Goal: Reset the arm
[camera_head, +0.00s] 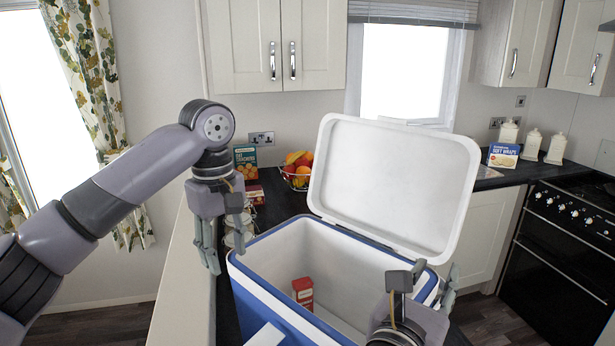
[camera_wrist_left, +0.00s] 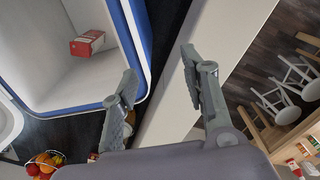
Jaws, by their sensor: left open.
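My left gripper (camera_head: 225,252) points down just outside the left side of a blue and white cool box (camera_head: 244,267). Its fingers are apart with nothing between them. In the left wrist view the open left gripper (camera_wrist_left: 160,72) is beside the cool box's rim (camera_wrist_left: 138,45). My right gripper (camera_head: 433,275) is at the box's right front edge, its fingers apart and apparently empty. A red carton (camera_head: 303,292) stands inside the open box; it also shows in the left wrist view (camera_wrist_left: 88,43).
The white lid (camera_head: 395,185) stands raised behind the box. Stools (camera_wrist_left: 285,95) stand on the floor beyond the counter edge.

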